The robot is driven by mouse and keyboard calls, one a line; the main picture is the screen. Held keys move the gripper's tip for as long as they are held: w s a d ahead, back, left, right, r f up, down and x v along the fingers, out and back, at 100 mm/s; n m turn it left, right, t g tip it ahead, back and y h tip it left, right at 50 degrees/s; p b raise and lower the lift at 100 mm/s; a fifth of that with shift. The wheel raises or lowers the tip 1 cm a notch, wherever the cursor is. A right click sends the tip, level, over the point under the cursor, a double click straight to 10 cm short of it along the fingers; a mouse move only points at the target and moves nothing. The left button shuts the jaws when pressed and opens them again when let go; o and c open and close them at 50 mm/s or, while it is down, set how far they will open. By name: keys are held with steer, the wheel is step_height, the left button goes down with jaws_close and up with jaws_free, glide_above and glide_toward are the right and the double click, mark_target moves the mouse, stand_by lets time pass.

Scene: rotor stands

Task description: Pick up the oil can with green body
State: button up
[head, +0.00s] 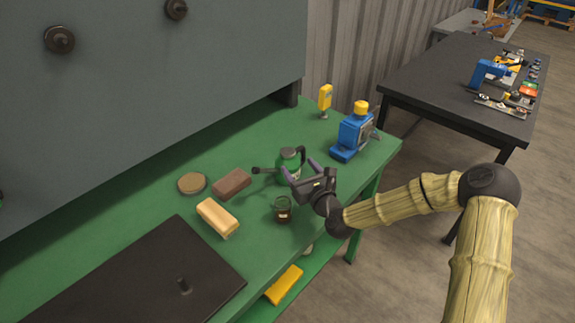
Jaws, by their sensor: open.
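The oil can with a green body (289,161) stands upright on the green workbench (140,205). Its dark spout points left and its dark handle rises on the right. My gripper (298,173) is at the can's near right side, with its jaws open and pointing toward the can. The gripper hides the lower right part of the can. I cannot tell whether the fingers touch it.
A small dark jar (283,211) stands just in front of my gripper. A brown block (232,183), a tan block (217,217) and a round tin (192,183) lie left. A blue device (352,136) and a yellow tool (325,99) stand behind right. A black plate (130,280) lies front left.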

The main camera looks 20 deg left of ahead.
mark_target(291, 159)
steer(key=shift+w+a, duration=0.15)
steer(key=shift+w, duration=0.05)
steer(key=shift+a, duration=0.1)
steer(key=shift+f+p+x, duration=0.2)
steer(key=shift+p+x, duration=0.5)
steer(key=shift+x, duration=1.85)
jaws_close()
